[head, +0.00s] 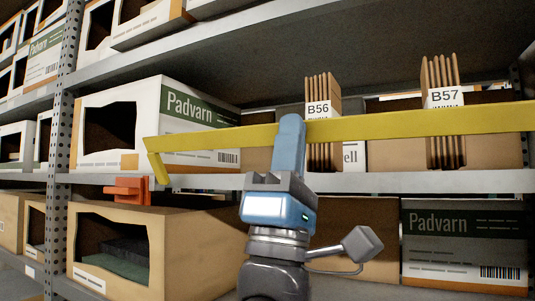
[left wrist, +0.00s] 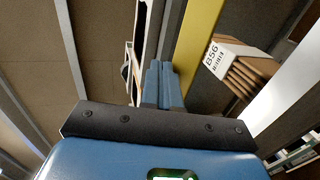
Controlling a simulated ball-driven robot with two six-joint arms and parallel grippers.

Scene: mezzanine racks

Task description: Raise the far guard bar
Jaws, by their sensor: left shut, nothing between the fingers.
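The yellow guard bar (head: 420,124) runs across the front of the rack, from its bent left end out past the right edge of the head view. An orange bracket (head: 127,189) sits below and left of that end, apart from it in the picture. My left gripper (head: 290,122) is shut and empty, its blue fingers pointing up and covering a short stretch of the bar. In the left wrist view the bar (left wrist: 199,38) passes just right of the shut fingertips (left wrist: 160,66). I cannot tell whether they touch it. My right gripper is not in view.
A rack post (head: 62,120) stands at the left. A Padvarn box (head: 200,107) and cardboard bundles labelled B56 (head: 318,110) and B57 (head: 446,98) stand on the shelf (head: 400,182) behind the bar. More boxes (head: 465,245) fill the level below.

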